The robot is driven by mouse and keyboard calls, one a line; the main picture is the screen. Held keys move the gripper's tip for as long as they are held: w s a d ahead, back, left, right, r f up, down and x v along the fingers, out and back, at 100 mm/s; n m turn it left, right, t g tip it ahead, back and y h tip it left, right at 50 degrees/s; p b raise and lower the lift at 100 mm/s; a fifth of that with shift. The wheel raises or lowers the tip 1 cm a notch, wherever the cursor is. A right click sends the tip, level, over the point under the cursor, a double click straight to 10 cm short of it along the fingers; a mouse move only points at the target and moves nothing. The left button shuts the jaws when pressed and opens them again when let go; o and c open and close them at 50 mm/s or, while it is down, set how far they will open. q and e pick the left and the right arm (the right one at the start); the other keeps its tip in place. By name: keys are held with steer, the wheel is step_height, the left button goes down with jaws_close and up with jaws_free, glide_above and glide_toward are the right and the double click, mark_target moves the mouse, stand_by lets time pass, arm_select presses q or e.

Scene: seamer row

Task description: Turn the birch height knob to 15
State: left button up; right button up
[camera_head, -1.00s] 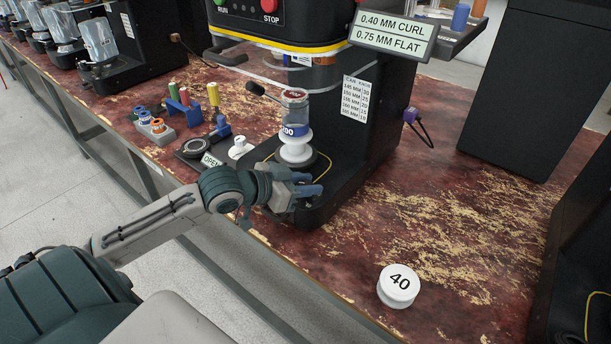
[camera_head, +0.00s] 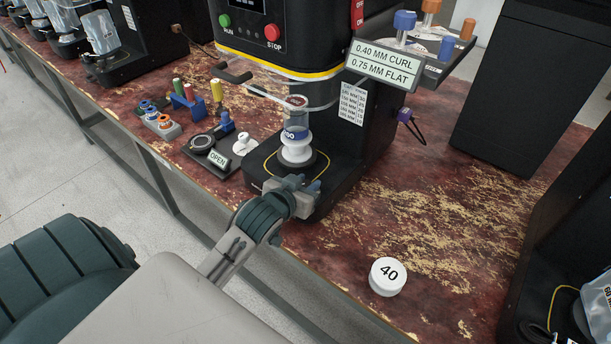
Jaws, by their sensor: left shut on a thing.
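The can seamer in the middle has a black base (camera_head: 345,182); its front is partly covered by my left gripper (camera_head: 312,187). That gripper is shut at the front of the base, on what appears to be the height knob. The knob and its scale are hidden behind the fingers, so its setting cannot be read. A clear can (camera_head: 296,122) with a blue band stands on the white lifter (camera_head: 297,152) above the gripper. A card (camera_head: 352,103) with can sizes and knob numbers is on the machine's column. My right gripper is not in view.
A white disc marked 40 (camera_head: 387,276) sits on the bench (camera_head: 430,215) at right. Bench around the disc is clear. Another machine stands at the right edge.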

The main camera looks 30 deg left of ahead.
arm_select(q)
steer(key=n+y+p, duration=0.1)
steer(key=n+y, duration=0.1)
steer(key=y, duration=0.1)
steer(key=shift+d+n+g+p, duration=0.1)
steer(key=shift+n+g+p, duration=0.2)
steer(key=shift+n+p, duration=0.1)
steer(key=shift+n+y, duration=0.4)
steer(key=shift+f+n+g+y, duration=0.1)
steer(key=shift+n+g+y, duration=0.6)
steer(key=shift+n+y, duration=0.3)
steer(key=shift+y, duration=0.1)
steer(key=shift+n+g+y+b, duration=0.55)
steer(key=shift+n+g+y, duration=0.05)
steer(key=shift+n+y, duration=0.1)
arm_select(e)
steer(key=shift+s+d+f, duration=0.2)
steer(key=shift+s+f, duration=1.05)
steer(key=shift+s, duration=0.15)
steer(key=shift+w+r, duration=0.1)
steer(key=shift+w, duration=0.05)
arm_select(q)
steer(key=o, duration=1)
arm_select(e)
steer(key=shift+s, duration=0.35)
